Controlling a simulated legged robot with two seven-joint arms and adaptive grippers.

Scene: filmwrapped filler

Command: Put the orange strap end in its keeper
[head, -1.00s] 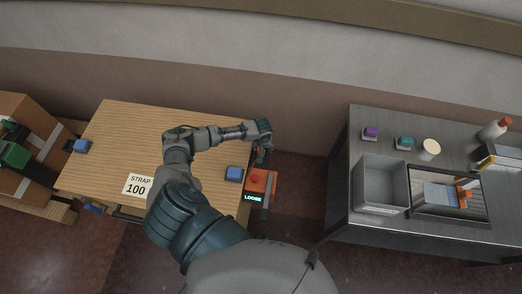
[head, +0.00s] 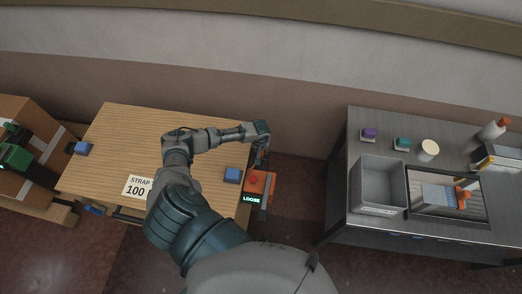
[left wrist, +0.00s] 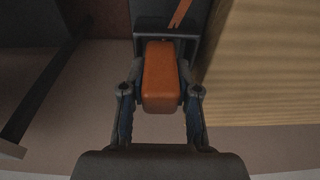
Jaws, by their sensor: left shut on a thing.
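My left gripper (head: 263,158) is at the right end of the wooden table, beside an orange unit (head: 258,184) with a red button and a display reading "LOOSE". In the left wrist view its fingers (left wrist: 160,84) are shut on an orange block (left wrist: 161,75), which may be the strap end. A thin orange strip (left wrist: 181,12) shows beyond it, against a dark housing (left wrist: 165,22). I cannot tell whether the strip joins the block. The keeper is not clearly identifiable. My right gripper is not in view.
A carton (head: 40,125) and a green device (head: 14,157) are at left. A grey bench (head: 390,231) with an open bin (head: 379,182) stands at right, beyond a floor gap.

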